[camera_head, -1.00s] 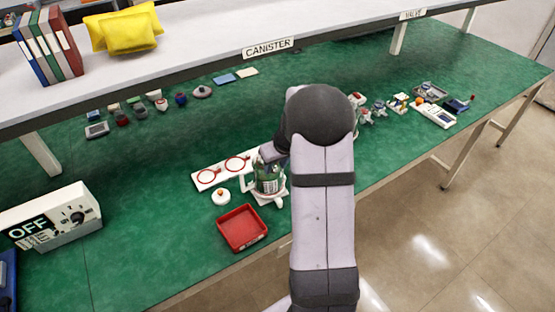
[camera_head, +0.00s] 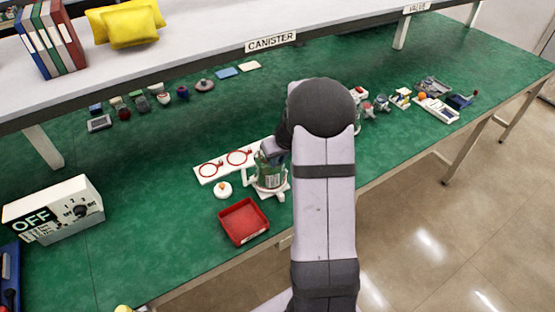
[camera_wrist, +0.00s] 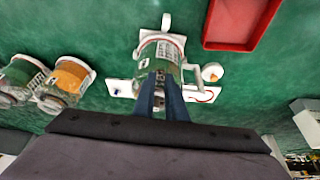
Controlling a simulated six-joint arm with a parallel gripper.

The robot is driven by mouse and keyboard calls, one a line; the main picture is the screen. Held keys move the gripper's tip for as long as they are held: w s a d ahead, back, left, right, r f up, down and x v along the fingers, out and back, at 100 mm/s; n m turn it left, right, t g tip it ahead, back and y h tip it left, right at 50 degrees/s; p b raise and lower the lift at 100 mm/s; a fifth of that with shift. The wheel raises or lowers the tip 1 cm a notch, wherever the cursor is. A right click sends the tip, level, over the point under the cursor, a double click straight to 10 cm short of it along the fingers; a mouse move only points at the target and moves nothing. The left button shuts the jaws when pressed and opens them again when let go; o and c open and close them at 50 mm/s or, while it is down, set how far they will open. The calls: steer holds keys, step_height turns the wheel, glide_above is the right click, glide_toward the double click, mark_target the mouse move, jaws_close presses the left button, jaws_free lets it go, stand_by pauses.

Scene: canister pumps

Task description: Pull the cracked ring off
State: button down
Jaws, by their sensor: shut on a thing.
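The green canister (camera_head: 270,177) stands on its white base by the bench's front edge, partly hidden by my arm. It also shows in the wrist view (camera_wrist: 160,53), with a printed label and a white handle. My gripper (camera_wrist: 161,82) is at the canister, its two blue fingers close together and overlapping the canister's near end. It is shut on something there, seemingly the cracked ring. The ring itself is too small and covered to make out, and no crack shows. In the head view the fingertips are largely hidden behind my arm.
A white board (camera_head: 202,180) with two red rings lies left of the canister. A white knobbed lid (camera_head: 223,190) and an empty red tray (camera_head: 243,222) lie in front. A switch box (camera_head: 55,209) reading OFF stands at left. Green bench between is clear.

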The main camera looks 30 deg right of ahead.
steer(key=shift+r+p, duration=1)
steer(key=shift+r, duration=0.75)
stand_by(1.7)
steer(key=shift+r, duration=0.35)
step_height(320, 180, up, 6)
steer(key=p, duration=0.4)
steer(key=shift+r+p, duration=0.2)
steer(key=shift+p, duration=0.15)
stand_by(1.3)
steer(key=shift+f, duration=0.15)
